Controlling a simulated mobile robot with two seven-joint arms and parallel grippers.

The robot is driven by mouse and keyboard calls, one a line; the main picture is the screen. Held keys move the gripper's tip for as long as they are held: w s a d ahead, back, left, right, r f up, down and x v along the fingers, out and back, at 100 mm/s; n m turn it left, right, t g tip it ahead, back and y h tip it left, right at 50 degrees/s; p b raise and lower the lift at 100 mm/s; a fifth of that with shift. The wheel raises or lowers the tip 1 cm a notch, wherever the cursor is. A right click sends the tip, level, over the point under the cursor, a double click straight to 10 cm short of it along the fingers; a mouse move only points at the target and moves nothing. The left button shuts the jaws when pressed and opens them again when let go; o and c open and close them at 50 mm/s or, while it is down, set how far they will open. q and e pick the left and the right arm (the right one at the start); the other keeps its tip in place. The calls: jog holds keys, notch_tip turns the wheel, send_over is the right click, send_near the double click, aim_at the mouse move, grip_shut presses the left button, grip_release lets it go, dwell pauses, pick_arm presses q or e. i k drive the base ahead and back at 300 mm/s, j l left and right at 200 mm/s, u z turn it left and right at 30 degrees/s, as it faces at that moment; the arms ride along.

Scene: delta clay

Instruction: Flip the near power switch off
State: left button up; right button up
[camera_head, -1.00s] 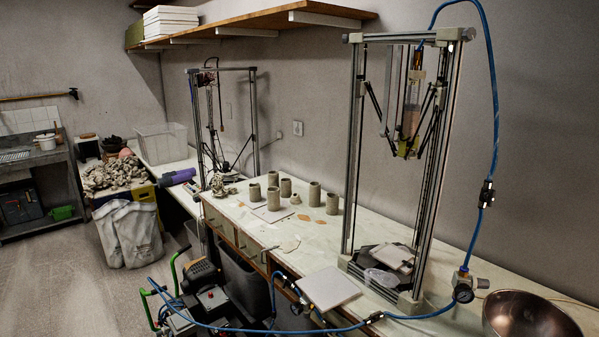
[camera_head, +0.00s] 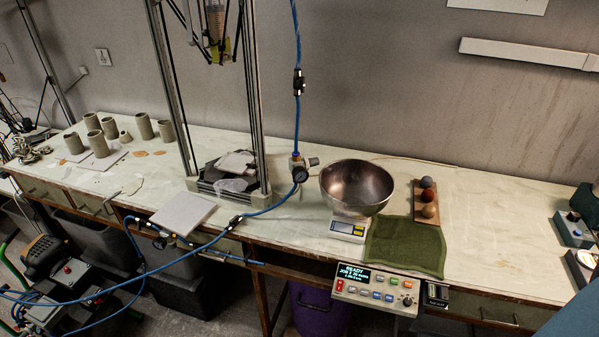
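I cannot tell for certain which item is the near power switch. A small dark box (camera_head: 436,293) is fixed at the table's front edge, just right of a control panel (camera_head: 378,288). The panel has a lit "READY" display, coloured buttons and a black knob. The box is too small to read a switch position. A white wall plate (camera_head: 103,57) is on the wall at the back left; its details are too small to tell. Neither of my grippers is in view.
A delta printer frame (camera_head: 262,184) stands on the long table (camera_head: 480,215). A metal bowl (camera_head: 356,188) sits on a scale (camera_head: 347,230) beside a green cloth (camera_head: 405,245). A blue hose (camera_head: 297,120) loops past the table front. Bare tabletop lies right of the cloth.

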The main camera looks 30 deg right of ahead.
aim_at(339, 283)
jog(key=z, duration=1.65)
